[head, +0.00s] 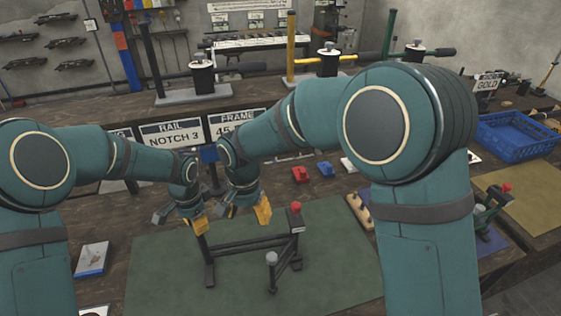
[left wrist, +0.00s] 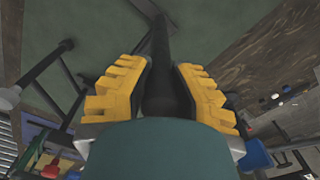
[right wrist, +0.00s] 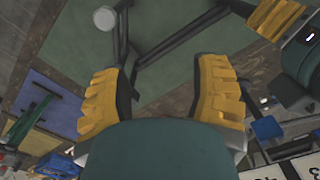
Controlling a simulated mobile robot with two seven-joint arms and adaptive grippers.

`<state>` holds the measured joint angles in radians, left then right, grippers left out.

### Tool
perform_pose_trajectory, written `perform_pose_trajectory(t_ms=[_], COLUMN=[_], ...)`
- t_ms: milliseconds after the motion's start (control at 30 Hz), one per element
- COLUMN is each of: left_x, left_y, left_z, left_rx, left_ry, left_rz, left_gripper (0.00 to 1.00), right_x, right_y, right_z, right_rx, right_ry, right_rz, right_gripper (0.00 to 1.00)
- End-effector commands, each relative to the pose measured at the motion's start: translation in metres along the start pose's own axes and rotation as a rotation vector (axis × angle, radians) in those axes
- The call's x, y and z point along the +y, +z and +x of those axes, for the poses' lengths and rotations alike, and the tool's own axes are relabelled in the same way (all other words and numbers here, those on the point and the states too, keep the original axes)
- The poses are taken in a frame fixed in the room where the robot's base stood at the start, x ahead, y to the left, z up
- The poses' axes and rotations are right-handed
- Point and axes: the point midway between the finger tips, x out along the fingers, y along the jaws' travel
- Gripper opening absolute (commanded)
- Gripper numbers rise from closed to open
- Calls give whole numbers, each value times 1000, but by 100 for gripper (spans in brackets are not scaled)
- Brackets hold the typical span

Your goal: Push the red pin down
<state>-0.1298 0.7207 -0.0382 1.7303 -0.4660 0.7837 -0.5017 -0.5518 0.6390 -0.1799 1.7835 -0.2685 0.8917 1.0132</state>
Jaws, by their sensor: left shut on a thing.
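A dark frame (head: 250,243) stands on the green mat (head: 335,268). A red pin (head: 295,207) sits upright on its right post. A grey round-topped post (head: 271,258) stands at its front. My left gripper (head: 198,222) is shut on the frame's dark left post (head: 208,262), which shows between its yellow fingers in the left wrist view (left wrist: 165,75). My right gripper (head: 262,213) hangs above the frame, left of the red pin and apart from it. The right wrist view shows its fingers (right wrist: 160,75) spread and empty. The red pin is not seen in either wrist view.
A wooden peg block (head: 360,212) and a green press with a red knob (head: 492,205) stand right of the frame. Red (head: 300,174) and blue (head: 326,169) blocks lie behind. A blue crate (head: 515,134) is far right. The mat's front is clear.

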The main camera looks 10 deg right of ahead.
Motion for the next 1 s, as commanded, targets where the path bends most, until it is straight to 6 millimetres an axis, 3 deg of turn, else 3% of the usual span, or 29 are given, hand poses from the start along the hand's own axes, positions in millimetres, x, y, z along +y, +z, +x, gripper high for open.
perform_pose_trajectory(t_ms=[167,400,500,767,1000], left_x=[0,0,0,0,0], left_y=[0,0,0,0,0], left_z=[0,0,0,0,0], left_rx=[0,0,0,0,0], left_ry=[0,-1,-1,0,0], left_rz=[-1,-1,-1,-1,-1], left_gripper=[0,0,0,0,0], right_x=[18,70,89,113,146], right_y=[-37,-112,-131,-144,-158], right_z=[5,16,23,46,48], right_rx=[-83,-315,-435,-840,-1216], right_ry=[3,-52,-99,-254,-459], right_rz=[107,326,402,569,648], right_gripper=[61,61,61,61,61])
